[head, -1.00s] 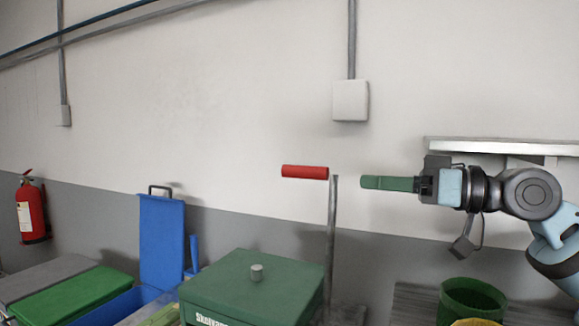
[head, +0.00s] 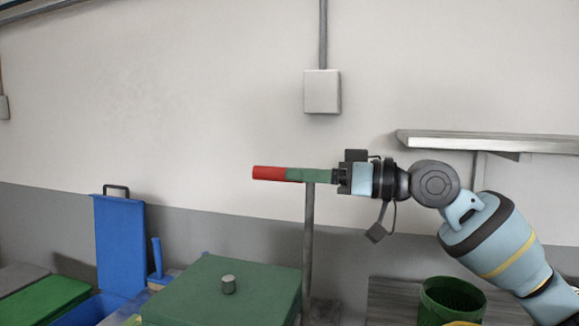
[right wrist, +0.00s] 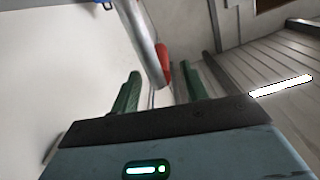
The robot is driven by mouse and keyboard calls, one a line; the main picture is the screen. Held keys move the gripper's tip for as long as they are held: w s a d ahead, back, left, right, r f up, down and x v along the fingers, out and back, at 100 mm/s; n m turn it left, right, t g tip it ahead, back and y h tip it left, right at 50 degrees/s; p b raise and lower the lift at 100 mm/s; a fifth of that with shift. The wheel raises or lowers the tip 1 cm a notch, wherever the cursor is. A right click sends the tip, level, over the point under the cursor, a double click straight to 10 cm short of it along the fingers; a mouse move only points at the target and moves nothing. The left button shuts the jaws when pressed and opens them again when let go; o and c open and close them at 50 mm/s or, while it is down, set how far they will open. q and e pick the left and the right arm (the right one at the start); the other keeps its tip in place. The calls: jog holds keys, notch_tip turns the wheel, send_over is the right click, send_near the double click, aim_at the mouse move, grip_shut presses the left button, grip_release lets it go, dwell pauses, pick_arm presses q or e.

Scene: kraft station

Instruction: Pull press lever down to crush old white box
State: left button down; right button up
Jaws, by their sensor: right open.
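The press lever is a grey metal bar (head: 309,235) that stands upright, with a red grip (head: 268,173) pointing left at its top. My right gripper (head: 291,175) is level with the red grip, and its green fingers overlap the grip's right end in the head view. In the right wrist view the fingers are open, with the red grip (right wrist: 162,62) and the lever bar (right wrist: 139,38) showing between and beyond them. I cannot tell whether they touch. The old white box is not visible. My left gripper is not in view.
A green lidded box (head: 215,290) with a grey knob stands left of the lever. A blue upright panel (head: 119,245) is farther left. A green bin (head: 450,297) stands at the lower right, below my right arm. A wall shelf (head: 480,143) is at the right.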

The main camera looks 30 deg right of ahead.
jog(key=shift+p+x, duration=0.35)
jog(key=shift+x, duration=1.4)
jog(key=shift+c, duration=0.5)
grip_shut()
